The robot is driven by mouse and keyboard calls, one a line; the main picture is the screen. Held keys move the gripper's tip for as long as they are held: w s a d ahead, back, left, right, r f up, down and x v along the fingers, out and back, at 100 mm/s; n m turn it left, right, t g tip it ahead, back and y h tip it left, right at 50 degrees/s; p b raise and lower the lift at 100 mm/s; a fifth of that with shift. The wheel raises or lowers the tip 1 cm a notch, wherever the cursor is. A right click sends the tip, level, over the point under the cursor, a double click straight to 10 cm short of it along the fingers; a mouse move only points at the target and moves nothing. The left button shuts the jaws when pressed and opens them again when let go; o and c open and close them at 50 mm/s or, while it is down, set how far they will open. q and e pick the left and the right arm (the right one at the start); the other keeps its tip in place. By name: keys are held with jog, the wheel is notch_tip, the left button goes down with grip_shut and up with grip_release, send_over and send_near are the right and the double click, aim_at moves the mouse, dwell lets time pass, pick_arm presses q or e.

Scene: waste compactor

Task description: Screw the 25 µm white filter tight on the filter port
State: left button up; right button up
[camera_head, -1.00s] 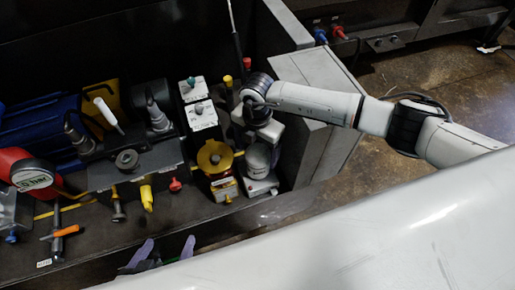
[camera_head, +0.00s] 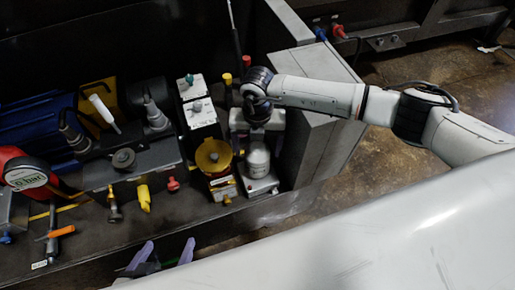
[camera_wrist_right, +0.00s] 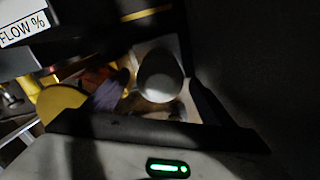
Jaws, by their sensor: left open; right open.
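A white cylindrical filter (camera_head: 258,160) stands upright on a light block with a red knob at the right end of the bench. Its micron label is not readable. It also shows in the right wrist view (camera_wrist_right: 160,76), as a pale round shape. My right gripper (camera_head: 257,118) is open just behind the filter, apart from it in the head view; its fingers are mostly hidden by the wrist. One purple fingertip shows left of the filter in the right wrist view. The joint between filter and port is not clearly visible. My left gripper (camera_head: 165,255) is open and empty at the bench's front edge.
A yellow round-topped unit (camera_head: 213,156) stands just left of the filter. A grey wall (camera_head: 308,140) closes the right side. A black box with a knob (camera_head: 124,160), a yellow handle (camera_head: 145,198) and a red-and-black gauge (camera_head: 26,173) stand farther left.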

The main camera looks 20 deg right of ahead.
jog(key=n+b, duration=0.1)
jog(key=n, duration=0.3)
jog(key=shift+f, duration=0.1)
jog(key=n+b, duration=0.1)
jog(key=n, duration=0.1)
jog(key=shift+f+n+b, duration=0.1)
jog(key=shift+n+b, duration=0.6)
jog(key=shift+n, duration=0.8)
jog(key=shift+n+b, duration=0.7)
jog(key=shift+n, duration=0.5)
jog(key=shift+n+b, duration=0.3)
jog(key=shift+n, duration=1)
jog(key=shift+r, duration=0.2)
jog(key=c, duration=1.1)
jog(key=m+p, duration=0.1)
jog(key=m, duration=0.1)
jog(key=shift+r+m, duration=0.1)
jog(key=shift+m, duration=0.2)
jog(key=shift+c, duration=0.4)
jog(key=shift+m, duration=1.3)
